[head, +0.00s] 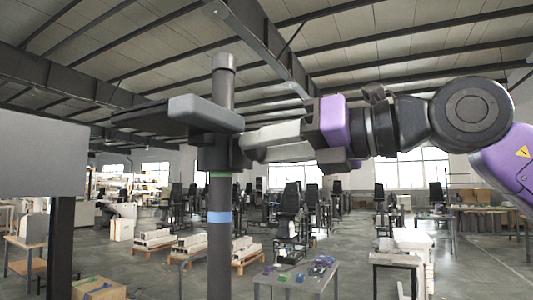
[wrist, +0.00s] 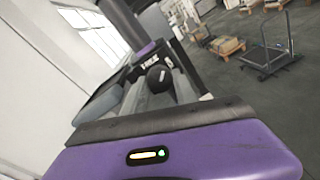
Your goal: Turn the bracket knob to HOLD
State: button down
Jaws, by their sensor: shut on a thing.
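A dark grey lift column (head: 221,255) stands upright left of centre in the head view, with a green band and a blue band. A grey bracket (head: 200,113) with a black collar is around it. My gripper (head: 248,143) reaches in from the right and is shut on the bracket's black knob (head: 240,157). In the wrist view a round black knob part (wrist: 158,78) shows between my gripper's fingers (wrist: 160,92). Small white lettering (wrist: 149,62) lies beside it, too blurred to read. The knob's pointer and setting cannot be made out.
A grey panel (head: 42,152) on a dark post stands at the left of the head view. A grey table (head: 300,274) with small coloured items is behind the column at lower right. Pallets, stools and carts are farther back on open floor.

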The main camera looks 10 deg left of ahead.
jog(key=shift+r+m+g+b, duration=0.15)
jog(key=shift+m+g+b, duration=0.2)
jog(key=shift+m, duration=1.55)
jog(key=shift+r+m+g+b, duration=0.15)
jog(key=shift+m+b, duration=0.25)
jog(key=shift+m, duration=1.5)
jog(key=c, duration=1)
grip_release()
jog(key=shift+f, duration=0.15)
jog(key=shift+o, duration=0.2)
jog(key=shift+d, duration=0.1)
jog(key=b+v, duration=0.1)
jog(key=v, duration=0.6)
jog(key=shift+s+d+b, duration=0.15)
jog(key=shift+d+b, duration=0.15)
